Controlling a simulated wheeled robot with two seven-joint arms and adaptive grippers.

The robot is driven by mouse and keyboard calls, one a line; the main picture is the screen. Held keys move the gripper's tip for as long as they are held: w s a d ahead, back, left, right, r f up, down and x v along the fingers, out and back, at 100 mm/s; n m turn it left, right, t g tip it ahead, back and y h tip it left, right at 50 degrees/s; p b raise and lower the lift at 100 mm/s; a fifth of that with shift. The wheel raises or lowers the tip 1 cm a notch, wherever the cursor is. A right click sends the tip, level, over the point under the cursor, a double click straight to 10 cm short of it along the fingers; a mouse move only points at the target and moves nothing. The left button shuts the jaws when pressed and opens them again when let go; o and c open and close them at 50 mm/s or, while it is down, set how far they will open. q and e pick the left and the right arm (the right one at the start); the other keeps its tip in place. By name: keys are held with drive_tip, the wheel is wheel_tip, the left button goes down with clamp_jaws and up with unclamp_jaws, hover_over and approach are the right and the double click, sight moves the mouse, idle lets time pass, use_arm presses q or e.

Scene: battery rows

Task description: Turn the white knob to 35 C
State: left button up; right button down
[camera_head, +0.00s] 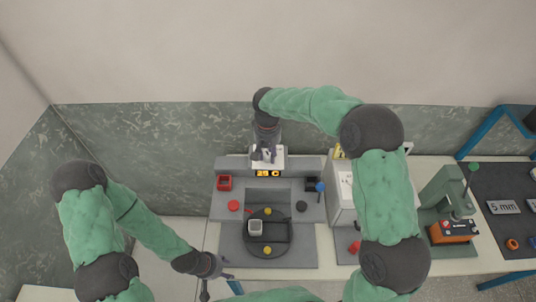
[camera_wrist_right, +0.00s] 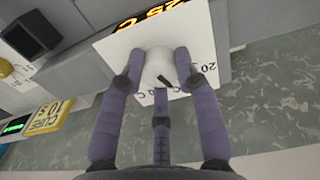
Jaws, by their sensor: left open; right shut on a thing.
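The white knob (camera_wrist_right: 158,72) sits on a white dial plate (camera_wrist_right: 112,48) in the right wrist view. A dark pointer mark shows on the knob, and printed numbers, partly covered, surround it. My right gripper (camera_wrist_right: 160,60) is shut on the knob, with fingers on both sides. In the head view my right gripper (camera_head: 268,155) covers the knob, and the white plate (camera_head: 281,159) shows behind it. The orange display (camera_head: 267,173) below the plate appears to read 25 C; it also shows upside down in the wrist view (camera_wrist_right: 155,12). My left gripper (camera_head: 212,284) is open and empty at the lower left.
A white machine (camera_head: 341,190) and a green press (camera_head: 440,195) stand to the right.

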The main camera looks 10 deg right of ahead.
sight(267, 155)
use_arm(q)
drive_tip(key=shift+f, duration=0.1)
use_arm(e)
drive_tip(key=shift+f+m, duration=0.1)
drive_tip(key=shift+m, duration=0.4)
drive_tip(key=c, duration=0.9)
unclamp_jaws()
wheel_tip(267, 155, up, 12)
drive_tip(key=shift+a, duration=0.1)
